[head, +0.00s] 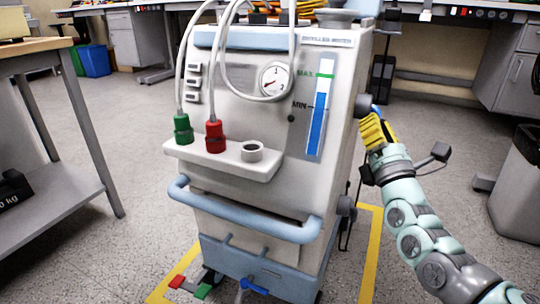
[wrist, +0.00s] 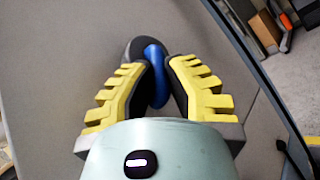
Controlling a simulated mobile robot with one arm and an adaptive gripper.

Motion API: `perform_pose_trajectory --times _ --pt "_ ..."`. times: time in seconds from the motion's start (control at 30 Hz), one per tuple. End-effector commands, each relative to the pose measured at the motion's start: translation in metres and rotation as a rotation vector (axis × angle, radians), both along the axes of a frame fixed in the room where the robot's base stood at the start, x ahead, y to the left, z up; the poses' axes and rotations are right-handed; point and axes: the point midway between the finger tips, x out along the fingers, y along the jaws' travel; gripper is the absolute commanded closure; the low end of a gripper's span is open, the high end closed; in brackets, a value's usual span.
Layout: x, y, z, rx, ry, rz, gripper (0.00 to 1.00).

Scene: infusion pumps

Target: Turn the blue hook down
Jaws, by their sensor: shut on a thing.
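The blue hook (wrist: 155,76) shows in the wrist view as a curved blue piece at a dark round mount on the machine's flat grey side. My gripper (wrist: 158,88) has its yellow-ribbed fingers on both sides of the hook and is shut on it. The fingers hide part of the hook, and its exact angle is hard to tell. In the head view my gripper (head: 372,124) is at the right side of the white machine (head: 235,120), near its upper half.
The machine stands inside a yellow floor outline (head: 371,260). Its front has a shelf (head: 222,165) with a green connector (head: 183,129) and a red connector (head: 215,136), and a blue handle (head: 250,222). A grey bin (head: 515,185) stands at right. A table (head: 50,190) is at left.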

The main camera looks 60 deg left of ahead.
Motion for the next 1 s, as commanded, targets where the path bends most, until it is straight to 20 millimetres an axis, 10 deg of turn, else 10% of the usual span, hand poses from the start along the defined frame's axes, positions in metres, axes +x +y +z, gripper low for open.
perform_pose_trajectory --times 0.87,0.9,1.0 --pt "0.0050 0.0041 -0.0159 0.039 -0.107 0.001 1.00" --pt "0.0052 0.0040 -0.0162 0.038 -0.107 0.002 0.83" --pt "0.0048 0.0043 -0.0162 0.038 -0.107 0.002 0.73"
